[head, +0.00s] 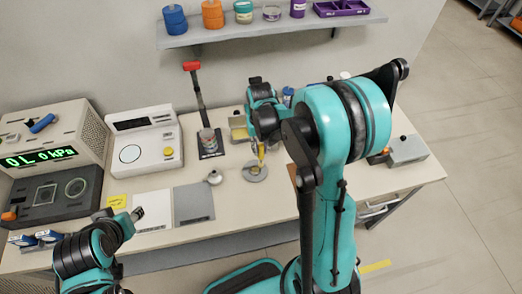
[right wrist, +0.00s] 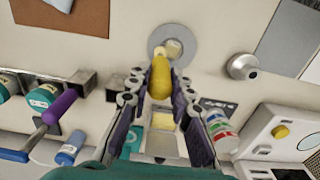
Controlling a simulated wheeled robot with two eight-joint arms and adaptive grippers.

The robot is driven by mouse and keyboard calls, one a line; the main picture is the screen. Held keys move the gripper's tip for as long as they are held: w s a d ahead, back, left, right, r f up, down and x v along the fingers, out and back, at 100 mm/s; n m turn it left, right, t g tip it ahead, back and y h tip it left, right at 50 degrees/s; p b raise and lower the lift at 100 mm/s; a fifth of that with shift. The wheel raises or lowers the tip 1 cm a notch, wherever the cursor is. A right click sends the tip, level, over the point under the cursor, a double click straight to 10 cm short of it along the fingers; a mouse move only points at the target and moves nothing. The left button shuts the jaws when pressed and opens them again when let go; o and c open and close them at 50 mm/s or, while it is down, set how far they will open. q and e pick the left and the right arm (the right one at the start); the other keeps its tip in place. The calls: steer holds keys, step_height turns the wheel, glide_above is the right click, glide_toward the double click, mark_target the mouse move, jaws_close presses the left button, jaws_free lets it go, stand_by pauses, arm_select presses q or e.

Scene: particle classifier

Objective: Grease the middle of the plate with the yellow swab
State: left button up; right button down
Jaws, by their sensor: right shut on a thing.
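The plate is a grey round disc (head: 255,174) on the table, right of the middle; it also shows at the top of the right wrist view (right wrist: 157,42). My right gripper (head: 259,142) is above it, shut on the yellow swab (head: 261,152). In the right wrist view the swab (right wrist: 160,78) sits between the fingers and points toward the plate. A pale tip or spot shows over the plate's middle; I cannot tell whether it touches. My left gripper (head: 132,215) is over the table's front left, seemingly empty; its opening is unclear.
A small metal weight-like piece (head: 214,177) and grey mat (head: 193,203) lie left of the plate. A press with a red handle (head: 191,66), a white scale (head: 143,140) and a pressure device (head: 50,145) stand further left. A grey box (head: 408,150) is at right.

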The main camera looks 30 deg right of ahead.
steer(key=shift+a+r+p, duration=0.15)
steer(key=shift+r+p, duration=0.1)
steer(key=shift+r, duration=0.25)
steer(key=shift+a+r+p, duration=0.15)
steer(key=shift+r+p, duration=0.1)
steer(key=shift+r, duration=0.25)
step_height(320, 180, up, 2)
steer(key=shift+d+r+p, duration=0.1)
steer(key=shift+d+p, duration=0.05)
steer(key=shift+p, duration=0.65)
steer(key=shift+r+p, duration=0.5)
steer(key=shift+r, duration=0.35)
